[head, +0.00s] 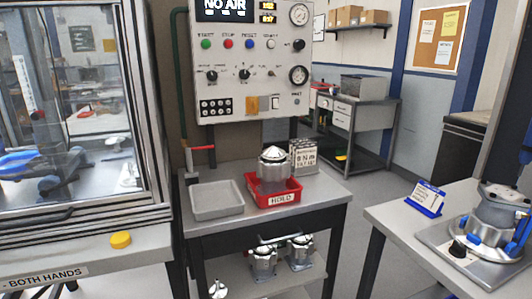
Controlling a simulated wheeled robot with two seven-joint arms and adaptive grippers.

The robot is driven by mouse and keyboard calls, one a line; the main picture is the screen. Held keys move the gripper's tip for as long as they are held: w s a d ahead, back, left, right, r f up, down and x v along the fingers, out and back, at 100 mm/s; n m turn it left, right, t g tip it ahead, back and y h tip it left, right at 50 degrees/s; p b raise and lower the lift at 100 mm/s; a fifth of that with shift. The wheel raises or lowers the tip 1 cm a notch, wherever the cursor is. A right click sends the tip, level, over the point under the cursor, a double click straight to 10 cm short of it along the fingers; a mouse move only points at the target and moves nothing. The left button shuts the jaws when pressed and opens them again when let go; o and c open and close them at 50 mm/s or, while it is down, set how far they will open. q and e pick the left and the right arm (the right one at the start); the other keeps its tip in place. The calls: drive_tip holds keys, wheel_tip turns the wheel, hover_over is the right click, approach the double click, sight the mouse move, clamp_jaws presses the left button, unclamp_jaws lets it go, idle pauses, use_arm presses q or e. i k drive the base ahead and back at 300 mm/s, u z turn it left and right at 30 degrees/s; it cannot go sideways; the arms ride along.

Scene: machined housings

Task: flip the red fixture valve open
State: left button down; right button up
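A valve with a red lever handle (202,148) sits at the lower end of the dark green pipe (179,70), left of and below the control panel. The red handle points to the right, roughly level and crosswise to the upright pipe. The valve body is small and hard to make out. The panel's display (224,6) reads "NO AIR". Neither of my grippers shows in the head view, so nothing of mine is seen at the valve.
Below the valve, a bench holds an empty grey tray (218,213) and a red "HOLD" bin (280,202) with a metal housing (273,168). A glazed enclosure (80,110) stands left, with a yellow button (121,240) before it. A right-hand table carries a fixture (498,210).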

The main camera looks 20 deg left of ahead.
sight(211, 147)
drive_tip(key=z, duration=0.15)
drive_tip(key=i, duration=1.15)
drive_tip(key=u, duration=0.5)
